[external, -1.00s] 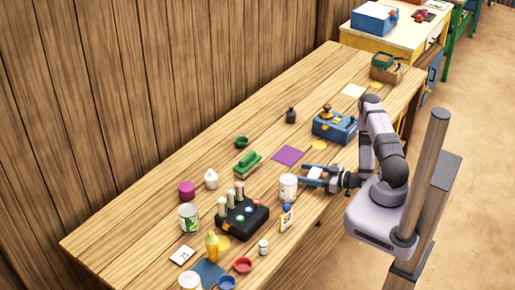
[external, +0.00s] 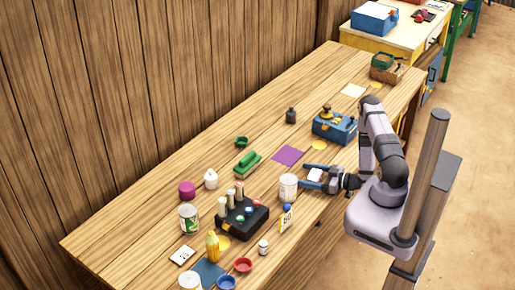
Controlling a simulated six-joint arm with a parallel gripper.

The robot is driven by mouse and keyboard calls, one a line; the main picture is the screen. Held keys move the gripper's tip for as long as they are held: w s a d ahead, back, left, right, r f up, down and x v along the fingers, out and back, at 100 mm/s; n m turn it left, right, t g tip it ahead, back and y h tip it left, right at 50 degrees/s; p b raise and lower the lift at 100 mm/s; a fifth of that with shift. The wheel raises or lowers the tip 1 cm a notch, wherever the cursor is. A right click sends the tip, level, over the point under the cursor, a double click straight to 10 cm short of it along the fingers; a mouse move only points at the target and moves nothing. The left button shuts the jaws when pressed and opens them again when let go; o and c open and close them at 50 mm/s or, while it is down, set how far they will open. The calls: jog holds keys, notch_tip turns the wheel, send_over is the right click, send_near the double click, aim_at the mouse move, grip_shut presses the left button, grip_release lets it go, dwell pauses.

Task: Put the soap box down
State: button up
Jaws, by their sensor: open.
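The soap box, a small white box (external: 314,175), is between the two blue fingers of my gripper (external: 304,176), near the table's front edge. My gripper is open, with a finger on either side of the box. The box appears to rest on the wooden table, but its underside is hidden by the near finger. The view is too small to show whether a finger still touches it.
A white tub (external: 288,187) stands just left of my fingertips. A purple square (external: 288,155) lies flat behind. A blue scale-like device (external: 334,127) stands farther back. A black block with pegs (external: 243,218) and a small sign (external: 286,219) are at the front left.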

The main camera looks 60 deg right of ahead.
aim_at(320, 177)
jog(key=shift+b+v, duration=0.9)
jog(key=shift+v, duration=1.25)
jog(key=shift+o, duration=0.5)
jog(key=shift+b+v, duration=0.35)
jog(key=shift+v, duration=1.15)
jog(key=shift+r, duration=0.1)
jog(key=shift+s+d+r+p, duration=0.15)
jog(key=shift+r+p, duration=0.3)
jog(key=shift+p, duration=0.65)
jog(key=s+r+g+p, duration=0.1)
jog(key=p, duration=0.2)
jog(key=shift+s, duration=0.15)
jog(key=s+g+p, duration=0.1)
jog(key=p, duration=0.1)
jog(key=shift+s+r+p, duration=0.1)
jog(key=shift+r+p, duration=0.1)
jog(key=shift+p, duration=0.2)
jog(key=shift+s+f+g, duration=0.25)
jog(key=shift+s+g, duration=0.05)
jog(key=shift+g, duration=0.1)
jog(key=shift+d+p+x, duration=0.2)
jog(key=shift+p+x, duration=0.3)
jog(key=shift+x, duration=0.55)
jog(key=shift+w+a, duration=0.1)
jog(key=shift+a, duration=0.1)
